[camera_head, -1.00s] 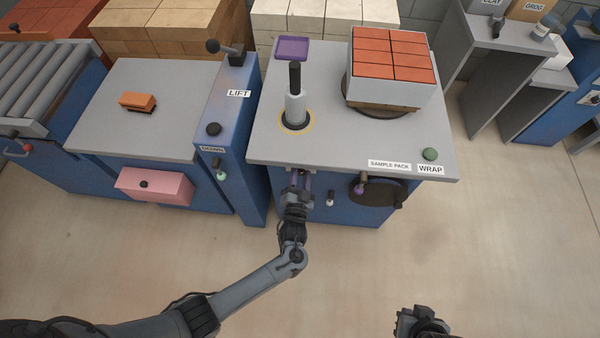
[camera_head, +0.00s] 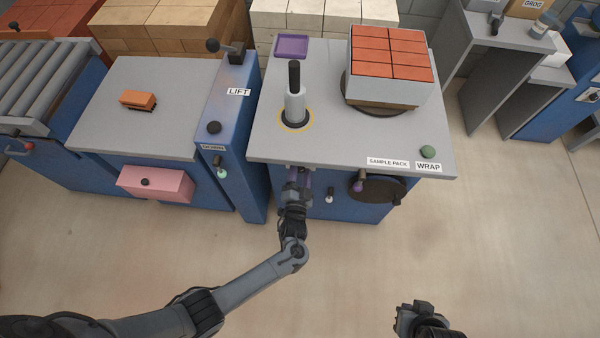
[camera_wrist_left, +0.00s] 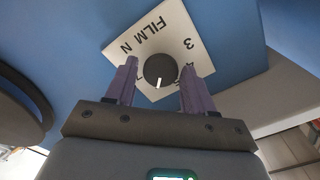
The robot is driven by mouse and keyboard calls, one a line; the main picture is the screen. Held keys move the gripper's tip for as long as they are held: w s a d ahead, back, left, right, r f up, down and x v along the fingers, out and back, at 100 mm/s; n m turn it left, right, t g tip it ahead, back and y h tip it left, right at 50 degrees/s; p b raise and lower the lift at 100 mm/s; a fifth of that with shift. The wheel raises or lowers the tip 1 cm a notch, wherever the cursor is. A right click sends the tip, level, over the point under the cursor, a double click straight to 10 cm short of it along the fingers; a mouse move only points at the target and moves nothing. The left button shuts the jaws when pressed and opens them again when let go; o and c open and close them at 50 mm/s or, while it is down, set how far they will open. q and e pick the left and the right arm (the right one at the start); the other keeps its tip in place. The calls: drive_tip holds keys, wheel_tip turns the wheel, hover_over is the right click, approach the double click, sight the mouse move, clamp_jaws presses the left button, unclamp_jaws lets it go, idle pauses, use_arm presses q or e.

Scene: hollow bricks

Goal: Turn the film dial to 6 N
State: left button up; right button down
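The film dial (camera_wrist_left: 159,70) is a round black knob with a white pointer mark toward the bottom of the left wrist view. Its white plate (camera_wrist_left: 180,30) reads "FILM N", with "3" and a partly hidden "4" visible; the numbers near the pointer are mostly covered. My left gripper (camera_wrist_left: 159,84) is open, with one purple finger on each side of the dial and a gap to it. In the head view my left gripper (camera_head: 299,174) is at the front of the blue wrapping machine (camera_head: 345,205), hiding the dial. My right gripper (camera_head: 415,318) is low, away from the machine; its fingers are unclear.
A purple-handled crank disc (camera_head: 385,190) and a small white-tipped knob (camera_head: 329,198) are right of my left gripper. The blue lift column (camera_head: 240,180) stands close on its left. Bricks (camera_head: 392,55) sit on the machine top. The floor in front is clear.

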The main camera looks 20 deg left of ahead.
use_arm(q)
drive_tip(key=shift+o, duration=0.6)
drive_tip(key=shift+s+d, duration=0.1)
drive_tip(key=shift+s, duration=0.4)
drive_tip(key=p+v, duration=0.3)
drive_tip(key=v, duration=0.7)
drive_tip(key=shift+w, duration=0.1)
